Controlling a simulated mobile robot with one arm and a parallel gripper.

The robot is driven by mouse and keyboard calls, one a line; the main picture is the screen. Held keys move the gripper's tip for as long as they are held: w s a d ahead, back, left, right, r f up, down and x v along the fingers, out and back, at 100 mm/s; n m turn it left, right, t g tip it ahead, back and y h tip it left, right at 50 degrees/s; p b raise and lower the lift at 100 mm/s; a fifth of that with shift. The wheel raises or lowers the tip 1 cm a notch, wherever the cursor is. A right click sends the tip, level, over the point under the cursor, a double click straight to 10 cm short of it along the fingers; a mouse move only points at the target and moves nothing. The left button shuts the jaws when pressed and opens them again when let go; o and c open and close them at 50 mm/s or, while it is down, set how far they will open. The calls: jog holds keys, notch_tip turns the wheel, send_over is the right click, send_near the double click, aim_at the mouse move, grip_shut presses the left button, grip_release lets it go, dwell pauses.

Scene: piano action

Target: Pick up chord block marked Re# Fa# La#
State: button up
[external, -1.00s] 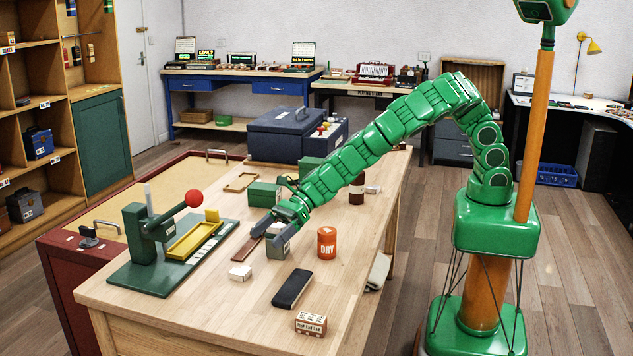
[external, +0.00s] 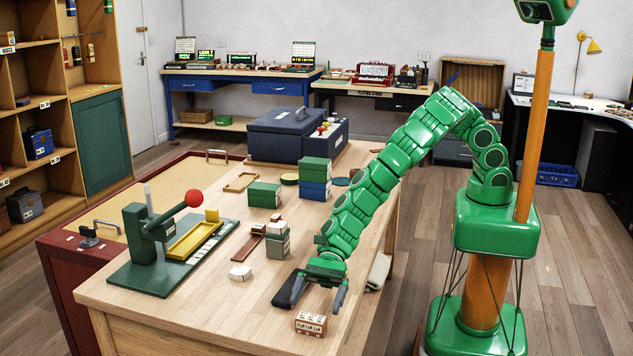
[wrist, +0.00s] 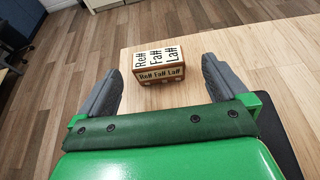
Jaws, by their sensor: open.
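The chord block (external: 310,323) is a small brown block with white labels, on the front right corner of the table. In the wrist view the chord block (wrist: 160,66) reads Re# Fa# La# on its top and front faces. My gripper (external: 316,306) is open and empty, its fingers pointing down toward the table just behind the block. In the wrist view the block sits between and a little beyond the two grey fingers of my gripper (wrist: 160,85), touching neither.
A black oblong case (external: 287,291) lies just left of my gripper. A small white block (external: 240,273) and a green-grey box (external: 277,243) stand farther left. A green press (external: 150,250) with a red knob fills the table's left side. The table's front edge is close to the chord block.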

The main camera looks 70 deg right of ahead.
aim_at(314, 315)
jog(key=shift+a+f, duration=0.1)
jog(key=shift+a, duration=0.05)
jog(key=shift+s+f+x, duration=0.1)
jog(key=shift+s+x, duration=0.05)
jog(key=shift+x, duration=0.65)
jog(key=shift+s+f+x, duration=0.1)
jog(key=shift+s+x, duration=0.05)
jog(key=shift+x, duration=1.4)
jog(key=shift+w, duration=0.1)
jog(key=c, duration=1)
